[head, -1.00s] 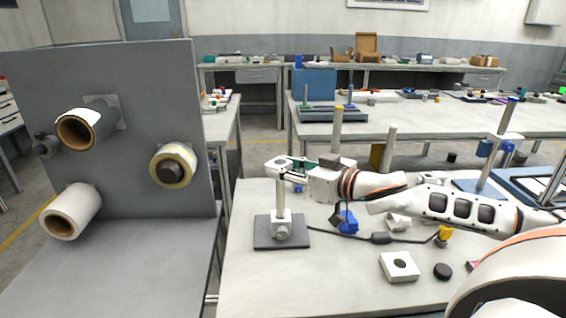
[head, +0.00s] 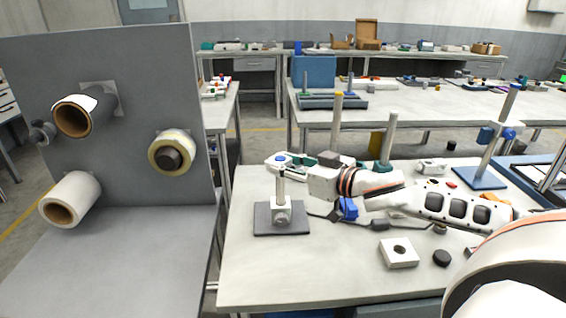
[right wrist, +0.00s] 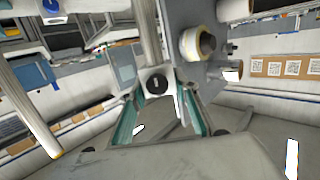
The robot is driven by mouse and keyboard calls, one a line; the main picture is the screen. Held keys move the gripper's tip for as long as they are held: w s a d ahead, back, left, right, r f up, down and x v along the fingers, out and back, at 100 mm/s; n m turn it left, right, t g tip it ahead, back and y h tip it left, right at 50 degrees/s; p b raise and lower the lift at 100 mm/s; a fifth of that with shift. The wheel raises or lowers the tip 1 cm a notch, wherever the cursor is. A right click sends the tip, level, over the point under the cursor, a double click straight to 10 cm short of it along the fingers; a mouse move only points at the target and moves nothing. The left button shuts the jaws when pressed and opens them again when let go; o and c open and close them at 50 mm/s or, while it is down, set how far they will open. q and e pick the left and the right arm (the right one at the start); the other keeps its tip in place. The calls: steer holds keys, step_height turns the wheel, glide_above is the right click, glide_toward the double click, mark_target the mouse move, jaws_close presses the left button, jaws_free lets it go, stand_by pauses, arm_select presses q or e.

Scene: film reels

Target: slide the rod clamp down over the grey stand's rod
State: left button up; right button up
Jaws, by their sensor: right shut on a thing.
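The grey stand (head: 262,222) is upright on the near bench, with a white block and knob at the foot of its rod (head: 280,188). My right gripper (head: 290,160) is shut on the white rod clamp (head: 273,161) at the rod's upper end. A blue tip shows in the top of the clamp, so the clamp looks to be around the rod near its top. In the right wrist view, the clamp (right wrist: 178,92) with a dark round knob is between the teal fingers, and the rod (right wrist: 148,32) runs from it. My left gripper is not in view.
A grey panel (head: 130,155) with several film reels stands at the left. A white block with a hole (head: 398,252) and a black disc (head: 441,257) lie front right. Other rods, including a yellow-tipped one (head: 336,125), rise behind my arm.

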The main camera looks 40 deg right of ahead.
mark_target(284, 180)
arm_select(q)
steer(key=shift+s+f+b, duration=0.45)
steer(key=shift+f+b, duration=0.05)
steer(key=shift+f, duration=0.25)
arm_select(e)
steer(key=shift+f, duration=2.5)
